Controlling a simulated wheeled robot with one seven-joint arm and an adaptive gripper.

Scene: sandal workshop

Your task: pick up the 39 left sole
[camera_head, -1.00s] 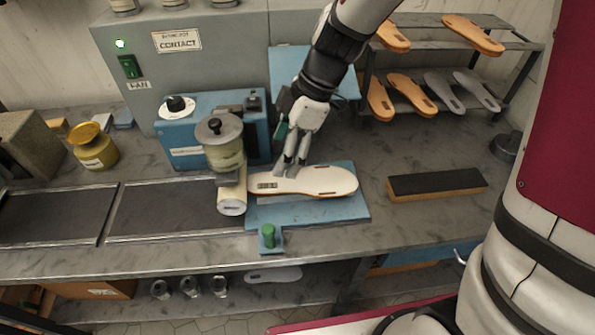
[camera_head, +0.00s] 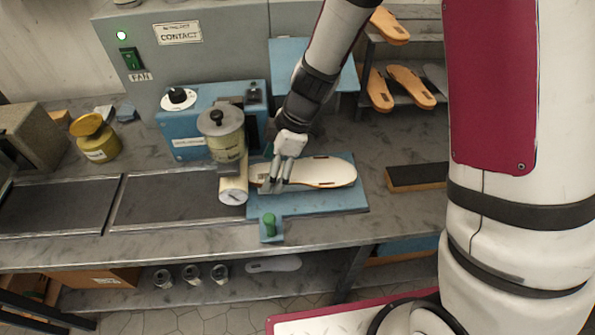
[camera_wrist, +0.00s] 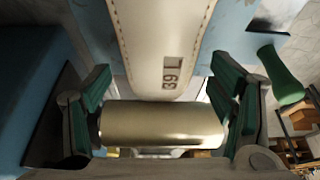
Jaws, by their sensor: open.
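The left sole is cream on top with stitching along its rim, and it lies flat on a blue plate (camera_head: 310,205) at the roller machine. In the head view the sole (camera_head: 325,172) extends right from under my gripper (camera_head: 273,187). In the wrist view the sole (camera_wrist: 155,35) shows its "39 L" label near its rounded end. My gripper (camera_wrist: 163,95) is open, its green-padded fingers wide apart, over the sole's roller end. The cream roller (camera_wrist: 160,123) shows between the fingers, just beyond the sole's end. I cannot tell whether the fingers touch anything.
The blue machine (camera_head: 185,125) with its glue pot (camera_head: 222,135) stands close left of my gripper. A green knob (camera_head: 269,222) stands at the plate's front edge. A dark block (camera_head: 415,178) lies to the right. A rack (camera_head: 405,102) with orange soles stands behind.

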